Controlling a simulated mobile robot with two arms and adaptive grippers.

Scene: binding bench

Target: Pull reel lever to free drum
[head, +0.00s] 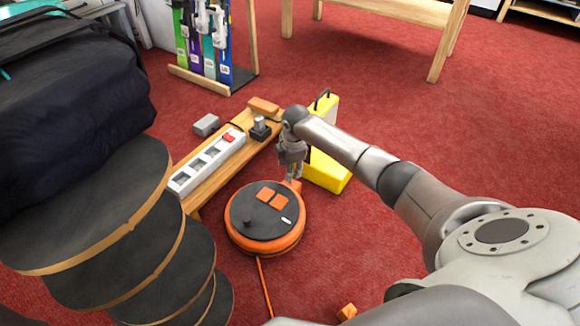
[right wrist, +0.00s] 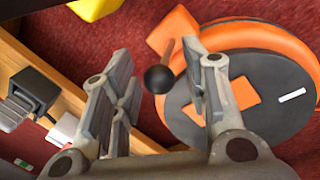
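The cable reel (head: 262,232) lies flat on the red carpet, with an orange rim and a dark grey drum face. In the right wrist view the reel (right wrist: 285,40) fills the upper right. Its lever shows there as a thin rod with a black ball knob (right wrist: 158,79), beside an orange block at the rim. My right gripper (head: 291,172) is above the reel's far edge and hides the lever in the head view. In the right wrist view my right gripper (right wrist: 160,88) is open, with the knob in the gap between its fingers; contact is not visible. My left gripper is out of view.
A low wooden bench (head: 207,187) with a white power strip (head: 208,162) is left of the reel. A yellow case (head: 328,174) stands right of the gripper. Stacked dark round discs (head: 100,205) and a black bag (head: 70,110) crowd the left. Carpet at right is open.

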